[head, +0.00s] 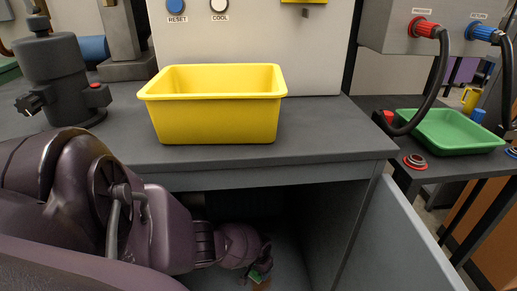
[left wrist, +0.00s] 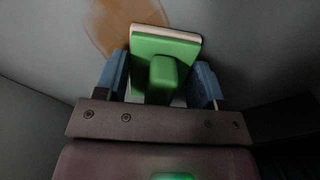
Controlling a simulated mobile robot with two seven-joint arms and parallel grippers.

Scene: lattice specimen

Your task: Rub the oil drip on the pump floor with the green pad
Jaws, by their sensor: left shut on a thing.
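My left gripper (head: 258,269) is down inside the dark compartment under the bench, at the end of my purple arm. In the left wrist view its blue fingers (left wrist: 161,76) are shut on the grip block of the green pad (left wrist: 165,45). The pad has a pale edge along its far side. The oil drip (left wrist: 117,20) is a brown smear on the grey pump floor (left wrist: 235,35), beside and partly behind the pad. I cannot tell whether the pad touches the floor. My right gripper is out of view.
A yellow bin (head: 215,110) stands on the bench top (head: 310,130) above the compartment. A dark pump-like fitting (head: 55,75) stands at left. An open grey panel (head: 390,240) borders the compartment at right. A green tray (head: 447,132) sits on the right-hand table.

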